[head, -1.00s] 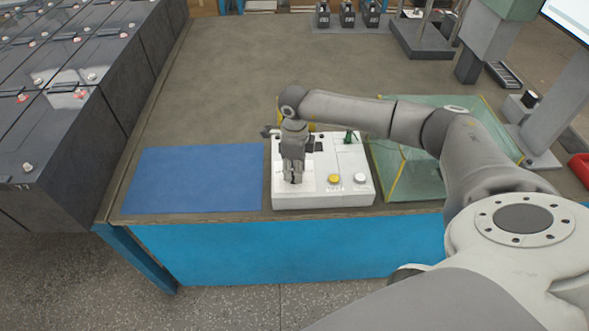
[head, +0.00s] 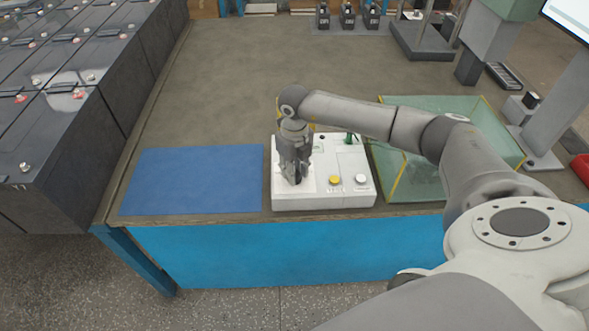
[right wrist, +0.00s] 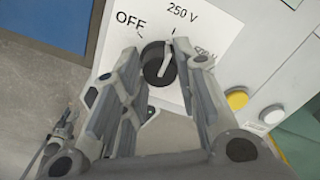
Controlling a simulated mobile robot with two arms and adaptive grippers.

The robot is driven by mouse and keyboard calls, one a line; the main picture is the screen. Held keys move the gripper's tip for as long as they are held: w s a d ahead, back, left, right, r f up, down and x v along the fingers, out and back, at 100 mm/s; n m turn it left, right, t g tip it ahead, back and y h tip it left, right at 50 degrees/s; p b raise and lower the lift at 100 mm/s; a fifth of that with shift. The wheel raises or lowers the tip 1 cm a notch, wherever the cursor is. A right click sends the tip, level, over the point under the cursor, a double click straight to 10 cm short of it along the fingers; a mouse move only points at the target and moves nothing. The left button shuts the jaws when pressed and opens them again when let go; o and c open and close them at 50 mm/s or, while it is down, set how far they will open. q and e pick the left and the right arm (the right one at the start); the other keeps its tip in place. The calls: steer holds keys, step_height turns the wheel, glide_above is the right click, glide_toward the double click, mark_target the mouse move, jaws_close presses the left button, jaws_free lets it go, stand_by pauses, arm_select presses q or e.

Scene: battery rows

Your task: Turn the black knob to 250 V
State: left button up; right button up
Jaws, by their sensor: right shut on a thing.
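The black knob (right wrist: 157,63) is on the white face of a tester box (head: 322,196). Its white pointer line is aimed up and slightly right, toward the tick under the "250 V" label. The "OFF" label is up and left of the knob, and another label at right is partly hidden by a finger. My right gripper (head: 295,181) points down over the left part of the box. In the right wrist view its fingers (right wrist: 156,52) stand on either side of the knob, shut on it. In the head view the gripper hides the knob. My left gripper is not in view.
The box also has a yellow button (head: 334,180) and a white button (head: 361,179). A blue mat (head: 195,180) lies to its left and a clear greenish case (head: 410,175) to its right. Large dark batteries (head: 60,130) line the left side.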

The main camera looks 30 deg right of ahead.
mark_target(295, 172)
stand_by(0.3)
steer(key=o, duration=1.1)
steer(key=shift+c, duration=0.2)
steer(key=shift+r, duration=0.1)
step_height(295, 172, up, 12)
